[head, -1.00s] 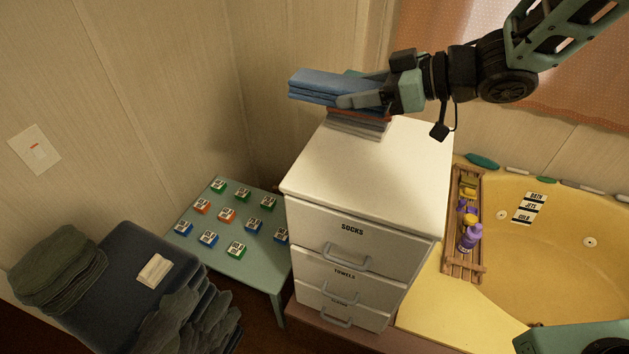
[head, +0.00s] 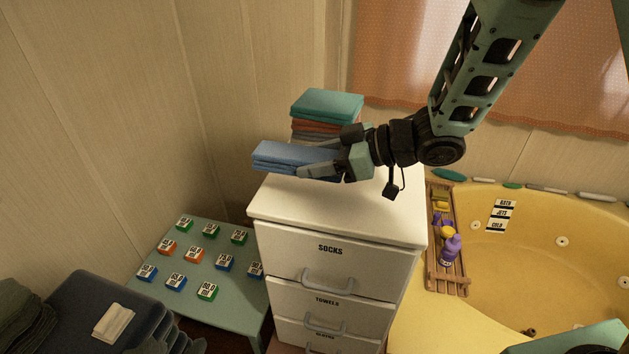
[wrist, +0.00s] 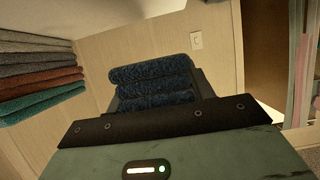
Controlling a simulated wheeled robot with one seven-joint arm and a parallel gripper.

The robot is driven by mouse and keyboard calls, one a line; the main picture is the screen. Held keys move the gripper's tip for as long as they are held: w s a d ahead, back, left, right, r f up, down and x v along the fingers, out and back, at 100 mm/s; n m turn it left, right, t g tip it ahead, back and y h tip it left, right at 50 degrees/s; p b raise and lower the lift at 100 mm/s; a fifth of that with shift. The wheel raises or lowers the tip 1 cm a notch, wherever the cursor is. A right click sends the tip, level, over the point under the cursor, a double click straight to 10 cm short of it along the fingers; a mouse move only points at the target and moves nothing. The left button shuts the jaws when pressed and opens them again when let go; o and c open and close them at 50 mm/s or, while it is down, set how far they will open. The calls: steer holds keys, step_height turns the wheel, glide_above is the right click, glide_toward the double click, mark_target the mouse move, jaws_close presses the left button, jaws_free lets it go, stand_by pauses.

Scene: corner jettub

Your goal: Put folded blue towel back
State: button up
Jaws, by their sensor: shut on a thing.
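The folded blue towel (head: 290,156) is in my gripper (head: 325,170), which is shut on its right part. In the head view the towel is level, in front of a stack of folded towels (head: 327,113) on the white drawer cabinet (head: 340,215). I cannot tell if it touches the cabinet top. The stack has a teal towel on top, with orange-red and grey ones below. In the wrist view the blue towel (wrist: 150,80) shows its folded layers beyond the gripper, and the stack (wrist: 38,75) is at the left.
A low green table (head: 215,265) with several small labelled boxes stands left of the cabinet. A yellow tub (head: 540,250) with a wooden rack (head: 447,270) of bottles is at the right. The cabinet top's front part is clear.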

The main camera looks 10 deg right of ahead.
steer(key=shift+f+p, duration=0.55)
steer(key=shift+f, duration=1.85)
steer(key=shift+f, duration=0.1)
steer(key=shift+s+f+b, duration=0.1)
steer(key=shift+f+b, duration=0.35)
steer(key=shift+b, duration=0.1)
steer(key=shift+f, duration=0.1)
